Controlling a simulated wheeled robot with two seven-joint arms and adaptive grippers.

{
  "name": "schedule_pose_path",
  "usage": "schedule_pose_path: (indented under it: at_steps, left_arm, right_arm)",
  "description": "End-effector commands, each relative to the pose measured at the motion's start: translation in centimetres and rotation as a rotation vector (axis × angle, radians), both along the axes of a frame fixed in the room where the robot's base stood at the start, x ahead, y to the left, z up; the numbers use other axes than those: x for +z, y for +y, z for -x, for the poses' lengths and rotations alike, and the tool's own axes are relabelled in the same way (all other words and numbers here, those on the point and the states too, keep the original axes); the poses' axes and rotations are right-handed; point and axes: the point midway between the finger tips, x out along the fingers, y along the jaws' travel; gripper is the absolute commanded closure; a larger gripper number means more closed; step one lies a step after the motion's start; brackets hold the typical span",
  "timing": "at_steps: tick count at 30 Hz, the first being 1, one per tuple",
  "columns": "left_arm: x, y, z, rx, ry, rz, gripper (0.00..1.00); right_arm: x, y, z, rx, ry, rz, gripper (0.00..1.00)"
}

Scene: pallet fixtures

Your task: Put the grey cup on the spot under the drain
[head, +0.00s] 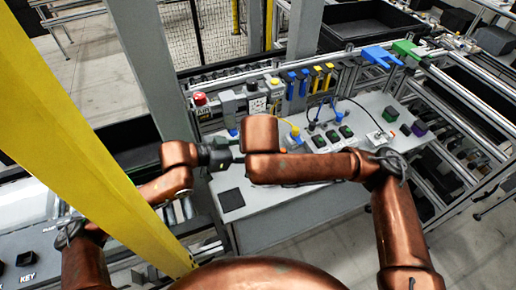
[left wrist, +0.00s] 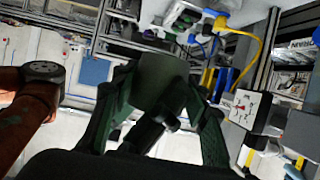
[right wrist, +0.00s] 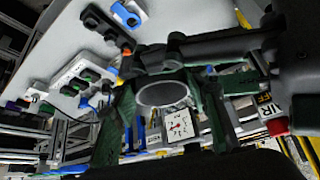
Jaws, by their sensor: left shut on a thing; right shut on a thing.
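The grey cup shows in the right wrist view as a dark rim around a grey oval face (right wrist: 163,93), and in the left wrist view as a dark grey-green cylinder (left wrist: 165,75). The green fingers of my left gripper (left wrist: 155,110) are around it, and so are those of my right gripper (right wrist: 170,115). Both look shut on the same cup. In the head view my left gripper (head: 228,156) points right, its tips hidden behind my right wrist, as are the cup and my right gripper. A dark square (head: 232,200) lies on the grey bench top; I cannot tell whether it is the spot.
The bench (head: 275,210) carries a red button (head: 200,99), a gauge box (head: 258,104), blue and yellow upright parts, cables and switch boxes (head: 333,137). A yellow post (head: 70,120) crosses the left. The bench's front part is mostly clear.

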Motion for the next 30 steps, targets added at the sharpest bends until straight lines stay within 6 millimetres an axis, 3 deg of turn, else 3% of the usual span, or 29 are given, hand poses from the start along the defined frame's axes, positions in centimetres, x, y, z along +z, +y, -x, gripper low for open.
schedule_pose_path:
  at_steps: [1,2,10,22,30]
  left_arm:
    - [0.0,0.0,0.0,0.000,0.000,0.000,0.83]
    - [0.0,0.0,0.0,0.000,0.000,0.000,0.83]
    - [0.0,0.0,0.0,0.000,0.001,0.000,0.83]
    - [0.0,0.0,0.1,-0.001,0.001,0.001,0.83]
    - [0.0,0.0,0.0,0.000,0.000,0.000,0.83]
  right_arm:
    - [0.0,0.0,0.0,-0.002,0.000,-0.001,0.82]
    - [0.0,0.0,0.0,-0.002,0.000,-0.001,0.59]
    - [0.0,0.0,0.0,-0.002,-0.001,-0.001,0.40]
    - [0.6,0.0,0.2,0.000,-0.004,-0.001,0.39]
    - [4.7,0.0,2.7,0.001,-0.008,0.000,0.39]
